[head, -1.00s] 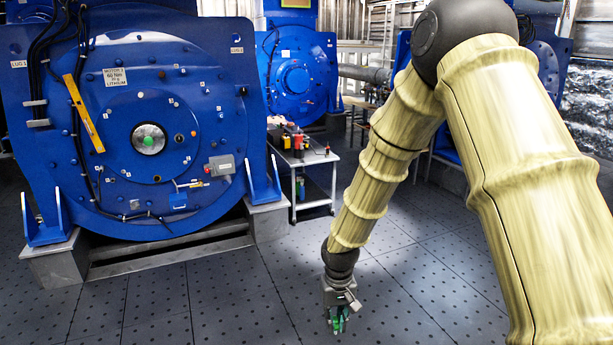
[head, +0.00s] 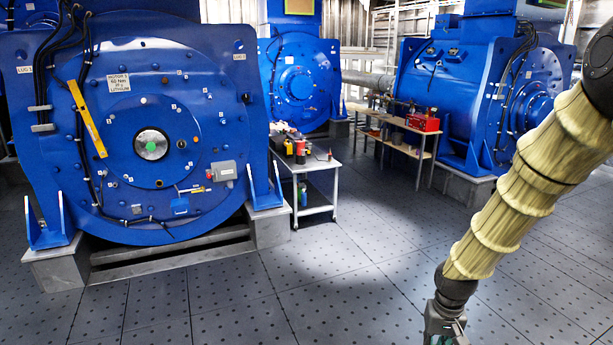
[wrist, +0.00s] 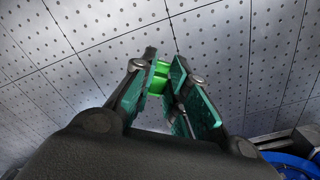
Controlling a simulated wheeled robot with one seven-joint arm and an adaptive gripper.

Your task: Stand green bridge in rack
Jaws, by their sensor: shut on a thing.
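The green bridge (wrist: 157,78) is a small bright green piece between the teal pads of my gripper (wrist: 163,80) in the wrist view. My gripper is shut on it, with bare floor behind it. In the head view the wrist end of my arm (head: 446,322) is low at the right, at the bottom edge, and the fingertips and the bridge are cut off there. I cannot make out a rack for certain in either view.
A white cart (head: 312,168) with several small items stands right of the big blue motor (head: 130,190). A wooden bench (head: 405,126) with a red box (head: 422,121) stands at the back right before another blue motor (head: 455,80). The tiled floor (head: 330,270) between is clear.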

